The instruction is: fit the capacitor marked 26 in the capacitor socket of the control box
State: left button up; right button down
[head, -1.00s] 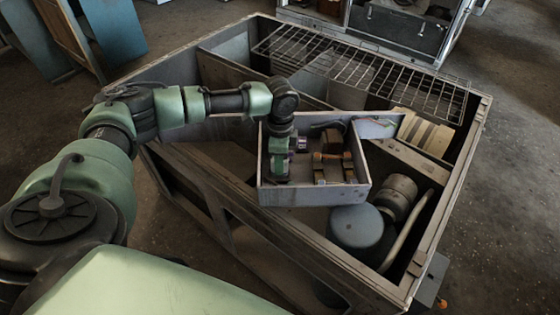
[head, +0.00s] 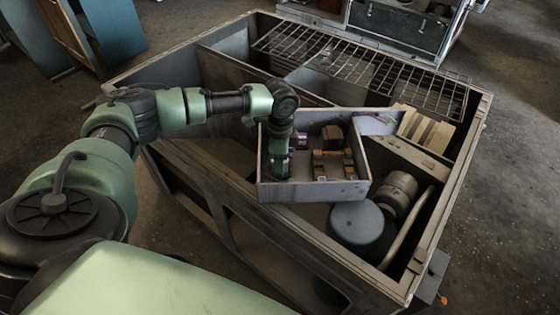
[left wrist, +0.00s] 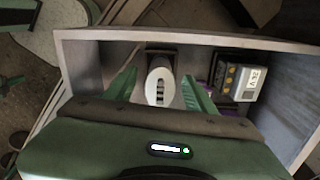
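The control box (head: 315,192) is a grey open tray on top of the large housing. My left gripper (head: 276,170) reaches down into its left end. In the left wrist view, its two green fingers (left wrist: 160,83) are apart, one on each side of a white oval capacitor (left wrist: 153,88). A gap shows between the capacitor and each finger. Dark marks show on its pale top, but I cannot read a number. A dark block (left wrist: 160,55), possibly the socket, shows behind it; I cannot tell whether the capacitor is seated. My right gripper is not in view.
A module (left wrist: 239,82) with yellow terminals and a white label stands right of the fingers. Brown and orange parts (head: 333,163) sit in the box's right half. A wire grid (head: 370,75), a motor-like cylinder (head: 400,190) and a round grey can (head: 356,224) lie around the box.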

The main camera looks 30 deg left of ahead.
pick_arm(q)
notch_tip(320, 180, up, 8)
jog(key=shift+f+b, duration=0.1)
jog(key=shift+b, duration=0.6)
dwell(0.4)
